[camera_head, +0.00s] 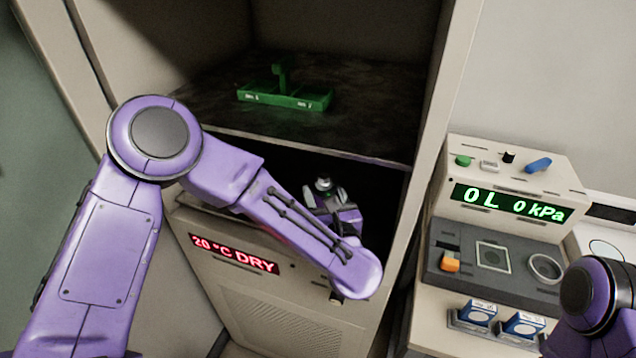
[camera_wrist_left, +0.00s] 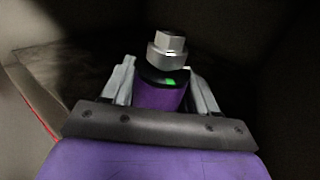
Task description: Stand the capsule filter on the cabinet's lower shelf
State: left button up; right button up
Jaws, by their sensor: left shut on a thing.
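My left gripper (camera_head: 330,200) reaches into the lower opening of the cabinet (camera_head: 430,110), below the upper shelf. In the left wrist view its two grey fingers (camera_wrist_left: 160,92) are shut on the capsule filter (camera_wrist_left: 166,52), which has a silver hex top, a dark collar with a green mark and a purple-looking body. The filter's top also shows in the head view (camera_head: 323,184). The lower shelf (camera_wrist_left: 60,75) is dark and shows around the fingers; whether the filter's base touches it is hidden. My right arm shows at the right edge, its gripper out of view.
A green rack (camera_head: 285,97) stands on the upper shelf (camera_head: 200,100), whose front edge lies above my left gripper. A red-lit "20 °C DRY" panel (camera_head: 234,253) is below the opening. At right stands an instrument (camera_head: 510,205) reading 0 L 0 kPa, with blue boxes (camera_head: 478,312) in front.

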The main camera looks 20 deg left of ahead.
aim_at(319, 194)
pick_arm(q)
jog(key=shift+x, duration=1.05)
jog(key=shift+w+a+r, duration=0.1)
jog(key=shift+w+r, duration=0.05)
jog(key=shift+w, duration=0.1)
jog(key=shift+w+a+r+p, duration=0.25)
jog(key=shift+w+a+p, duration=0.1)
jog(key=shift+p, duration=0.25)
notch_tip(319, 194, down, 4)
jog(key=shift+w+r+p, duration=0.1)
jog(key=shift+w+p, duration=0.05)
jog(key=shift+p, duration=0.75)
jog(key=shift+w, duration=0.1)
pick_arm(e)
notch_tip(319, 194, up, 3)
jog(key=shift+s+r, duration=0.15)
jog(key=shift+r, duration=0.05)
pick_arm(q)
jog(key=shift+s+f+b, duration=0.25)
jog(key=shift+f+b, duration=0.1)
jog(key=shift+b, duration=0.15)
jog(key=o, duration=1.5)
jog(key=shift+w, duration=0.1)
pick_arm(e)
jog(key=shift+f, duration=0.2)
